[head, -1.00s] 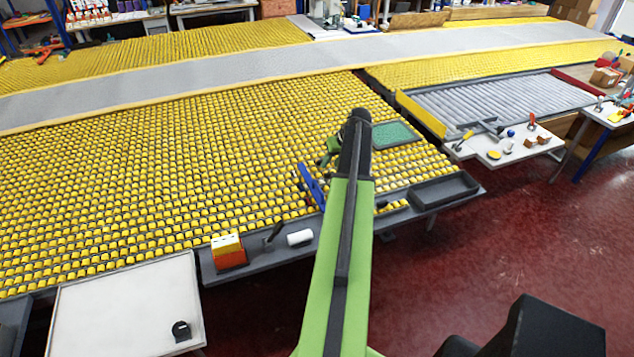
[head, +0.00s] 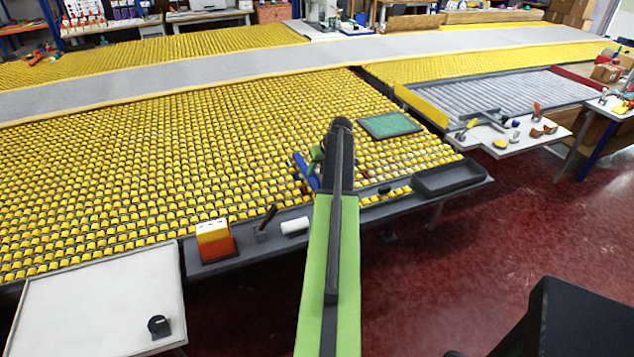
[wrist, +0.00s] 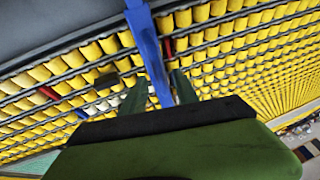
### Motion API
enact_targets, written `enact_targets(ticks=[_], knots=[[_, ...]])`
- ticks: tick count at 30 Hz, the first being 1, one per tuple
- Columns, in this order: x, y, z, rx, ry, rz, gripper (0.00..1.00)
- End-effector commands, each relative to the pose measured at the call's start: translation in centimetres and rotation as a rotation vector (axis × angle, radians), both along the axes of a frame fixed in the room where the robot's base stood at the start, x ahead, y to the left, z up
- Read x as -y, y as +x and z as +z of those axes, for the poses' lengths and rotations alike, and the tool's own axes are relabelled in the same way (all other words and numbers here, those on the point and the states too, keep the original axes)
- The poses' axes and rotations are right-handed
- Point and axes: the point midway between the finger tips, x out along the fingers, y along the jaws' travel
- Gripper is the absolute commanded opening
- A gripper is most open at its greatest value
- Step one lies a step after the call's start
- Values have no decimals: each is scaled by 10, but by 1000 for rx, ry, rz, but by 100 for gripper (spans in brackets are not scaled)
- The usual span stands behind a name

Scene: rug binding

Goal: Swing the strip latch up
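A blue bar, which I take to be the strip latch (head: 304,169), stands over the yellow roller bed near its front edge in the head view. My arm hides part of it. In the wrist view the blue bar (wrist: 148,45) runs from the top edge down between my fingers. My gripper (wrist: 158,92) is open, with one dark green finger on each side of the bar. I cannot tell whether either finger touches it. In the head view only a bit of my green gripper (head: 317,154) shows beside the dark wrist.
The front ledge holds an orange and white block (head: 214,243), a dark-handled tool (head: 265,222) and a white roll (head: 295,226). A black tray (head: 452,178) and a green mat (head: 390,125) lie to the right. Red floor (head: 450,260) is clear in front.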

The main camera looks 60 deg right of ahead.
Motion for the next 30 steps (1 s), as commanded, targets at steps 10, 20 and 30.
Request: enact_targets(ticks=[10,20,30], knots=[[1,3,-6,0,0,-1,32],[1,3,-6,0,0,-1,0],[1,2,-6,1,2,-1,0]])
